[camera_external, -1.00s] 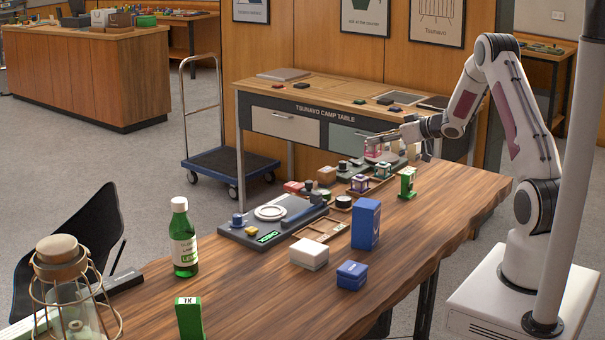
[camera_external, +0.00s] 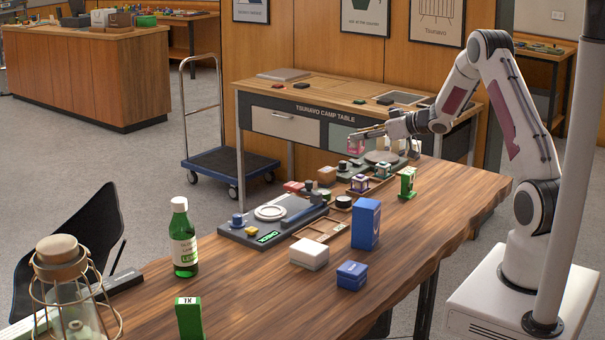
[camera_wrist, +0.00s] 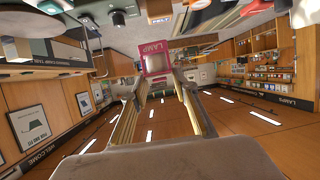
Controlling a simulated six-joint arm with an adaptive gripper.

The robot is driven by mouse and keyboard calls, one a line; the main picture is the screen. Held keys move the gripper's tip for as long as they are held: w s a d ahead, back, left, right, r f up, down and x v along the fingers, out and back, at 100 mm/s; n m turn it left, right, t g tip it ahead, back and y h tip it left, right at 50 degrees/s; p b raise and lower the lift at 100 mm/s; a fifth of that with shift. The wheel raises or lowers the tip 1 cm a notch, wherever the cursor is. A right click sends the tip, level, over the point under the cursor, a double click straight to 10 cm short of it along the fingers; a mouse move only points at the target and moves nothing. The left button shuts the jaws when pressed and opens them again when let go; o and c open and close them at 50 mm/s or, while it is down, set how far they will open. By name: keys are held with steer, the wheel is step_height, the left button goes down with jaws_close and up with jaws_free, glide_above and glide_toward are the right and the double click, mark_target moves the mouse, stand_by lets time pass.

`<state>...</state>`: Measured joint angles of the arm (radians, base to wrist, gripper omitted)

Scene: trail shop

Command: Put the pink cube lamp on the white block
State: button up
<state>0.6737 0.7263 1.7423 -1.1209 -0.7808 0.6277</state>
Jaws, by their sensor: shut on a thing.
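My gripper (camera_external: 368,137) is shut on the pink cube lamp (camera_external: 356,146) and holds it in the air over the far part of the wooden table. In the wrist view the pink lamp (camera_wrist: 154,62) sits between the fingertips, with lettering on its pink frame. The white block (camera_external: 309,254) lies on the near middle of the table, well to the left and nearer the camera than the gripper. Its top is bare. The wrist view does not clearly show the white block.
A tall blue box (camera_external: 366,224) and a small blue box (camera_external: 351,275) stand beside the white block. A dark stove (camera_external: 274,222), a wooden tray (camera_external: 322,228), a green bottle (camera_external: 183,238) and a green figure (camera_external: 407,182) stand around. The right table edge is clear.

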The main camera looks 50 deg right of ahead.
steer(key=w+a+r+n+y, duration=0.2)
steer(key=a, duration=1)
steer(key=n+g+y, duration=0.4)
steer(key=n+y, duration=0.2)
steer(key=y, duration=0.1)
glide_above(318, 246)
steer(key=shift+r, duration=0.1)
steer(key=shift+f, duration=2.9)
steer(key=shift+f, duration=0.15)
steer(key=shift+f, duration=1.95)
